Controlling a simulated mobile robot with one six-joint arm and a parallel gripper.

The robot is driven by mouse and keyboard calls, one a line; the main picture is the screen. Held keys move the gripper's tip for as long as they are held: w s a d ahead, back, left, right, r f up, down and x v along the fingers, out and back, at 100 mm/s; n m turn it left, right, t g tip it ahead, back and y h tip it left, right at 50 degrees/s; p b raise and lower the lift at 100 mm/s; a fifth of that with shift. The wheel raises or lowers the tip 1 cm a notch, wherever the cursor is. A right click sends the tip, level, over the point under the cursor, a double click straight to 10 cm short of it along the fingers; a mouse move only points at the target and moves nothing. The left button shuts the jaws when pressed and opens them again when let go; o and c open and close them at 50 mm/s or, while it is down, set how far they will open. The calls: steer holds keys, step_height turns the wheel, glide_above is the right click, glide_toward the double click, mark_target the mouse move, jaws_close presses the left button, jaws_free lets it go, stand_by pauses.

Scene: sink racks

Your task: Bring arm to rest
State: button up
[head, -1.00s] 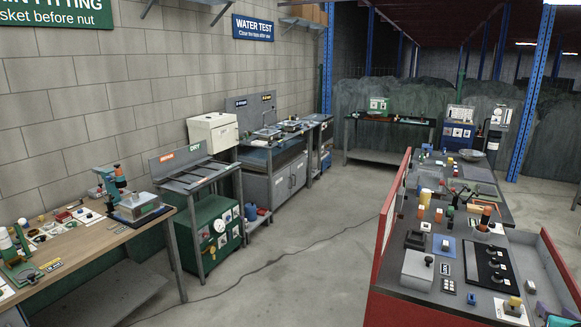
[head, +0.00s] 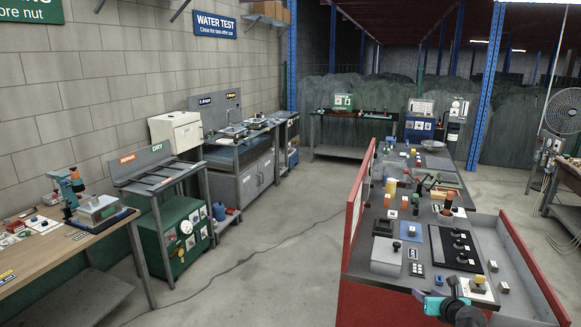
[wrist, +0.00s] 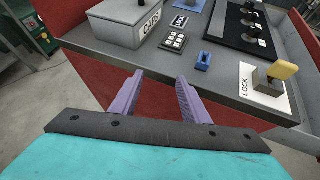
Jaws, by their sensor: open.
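My gripper (head: 419,294) shows at the bottom right of the head view, with a teal body and a dark wrist. It is in front of the near end of the red-sided bench (head: 378,300). In the wrist view my gripper (wrist: 160,80) has two purple fingers spread apart with nothing between them. The fingers point toward the bench's near edge, where a small blue block (wrist: 204,61) and a keypad (wrist: 173,40) sit. I cannot tell the exact gap to the edge.
A grey box (wrist: 130,18) and a yellow-handled lever on a LOCK plate (wrist: 262,85) stand on the bench. A green cabinet (head: 172,240) and a wooden workbench (head: 60,245) are at the left. The concrete floor (head: 270,270) between is clear apart from a cable.

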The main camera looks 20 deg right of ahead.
steer(key=w+a+f+n+y+b, duration=0.25)
steer(key=w+a+f, duration=0.25)
steer(key=a+f, duration=0.6)
steer(key=s+a+f+n+g+y+b, duration=0.25)
steer(key=a+f+n, duration=0.25)
steer(key=a+f, duration=0.7)
steer(key=s+a+f+n+g+y+b, duration=0.15)
steer(key=a+f+n+g, duration=0.25)
steer(key=a+f, duration=0.85)
steer(key=s+a+f+n+g+b, duration=0.1)
steer(key=s+a+f+n+g, duration=0.2)
steer(key=s+a+f+n, duration=0.35)
steer(key=s+a+f+n+g+b, duration=0.1)
steer(key=s+a+f+n+g, duration=0.2)
steer(key=s+a, duration=0.55)
steer(key=s+d+f+n+g+h, duration=0.1)
steer(key=s+n+g, duration=0.1)
steer(key=s+n, duration=0.5)
steer(key=s+d+f+n+g+h, duration=0.1)
steer(key=s+d+n+g+h, duration=0.1)
steer(key=s+n, duration=0.5)
steer(key=shift+s+d+f+n+g, duration=0.25)
steer(key=shift+n+g, duration=0.2)
steer(key=shift+n, duration=2.25)
